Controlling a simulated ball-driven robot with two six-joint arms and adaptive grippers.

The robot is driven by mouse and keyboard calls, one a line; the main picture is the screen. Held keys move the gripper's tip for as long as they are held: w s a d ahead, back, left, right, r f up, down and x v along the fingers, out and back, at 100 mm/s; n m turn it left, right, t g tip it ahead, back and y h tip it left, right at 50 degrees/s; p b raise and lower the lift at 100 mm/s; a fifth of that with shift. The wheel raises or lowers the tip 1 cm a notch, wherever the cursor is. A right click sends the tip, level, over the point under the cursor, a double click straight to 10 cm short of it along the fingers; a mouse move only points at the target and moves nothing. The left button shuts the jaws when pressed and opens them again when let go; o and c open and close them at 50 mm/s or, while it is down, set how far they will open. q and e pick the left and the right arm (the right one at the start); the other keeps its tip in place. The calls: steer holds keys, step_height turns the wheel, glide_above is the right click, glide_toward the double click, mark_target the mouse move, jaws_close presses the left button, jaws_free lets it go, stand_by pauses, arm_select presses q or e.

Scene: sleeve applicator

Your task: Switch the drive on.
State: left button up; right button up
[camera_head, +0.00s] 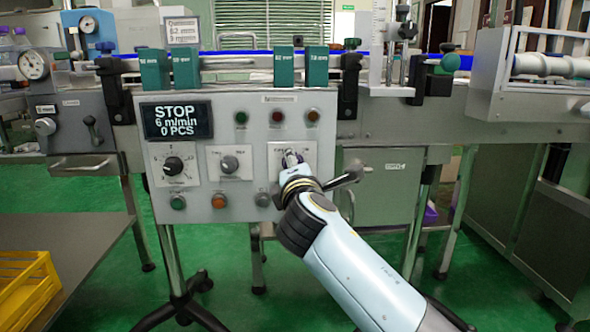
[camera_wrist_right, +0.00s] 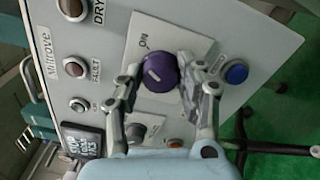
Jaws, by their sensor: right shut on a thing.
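The control panel (camera_head: 240,125) stands ahead with a display (camera_head: 178,120) reading STOP, 6 m/min, 0 PCS. The drive switch is a purple round knob (camera_wrist_right: 157,73) with a short white pointer mark, on a white plate (camera_wrist_right: 185,38) labelled ON, in the right wrist view. My right gripper (camera_wrist_right: 160,68) is shut on this knob, one finger on each side. In the head view my right gripper (camera_head: 293,163) is at the panel's right plate and largely hides the knob. My left gripper is in neither view.
A black dial (camera_head: 173,166) and a grey knob (camera_head: 230,164) sit left of my gripper. Lamps line the panel's top right; a green button (camera_head: 178,202) and an orange button (camera_head: 218,201) are below. A yellow crate (camera_head: 28,290) rests on the table at lower left.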

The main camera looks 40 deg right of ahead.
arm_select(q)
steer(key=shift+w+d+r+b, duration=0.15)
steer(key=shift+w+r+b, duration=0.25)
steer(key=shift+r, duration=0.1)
arm_select(e)
steer(key=shift+f+m, duration=0.2)
steer(key=shift+m, duration=1.3)
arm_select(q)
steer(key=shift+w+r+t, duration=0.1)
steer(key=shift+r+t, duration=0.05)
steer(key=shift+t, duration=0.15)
arm_select(e)
steer(key=o, duration=1.2)
steer(key=shift+c, duration=0.2)
steer(key=shift+r, duration=0.1)
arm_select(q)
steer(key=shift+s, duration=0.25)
arm_select(e)
steer(key=shift+s, duration=0.1)
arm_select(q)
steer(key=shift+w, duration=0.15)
arm_select(e)
steer(key=v, duration=0.7)
steer(key=shift+a, duration=0.2)
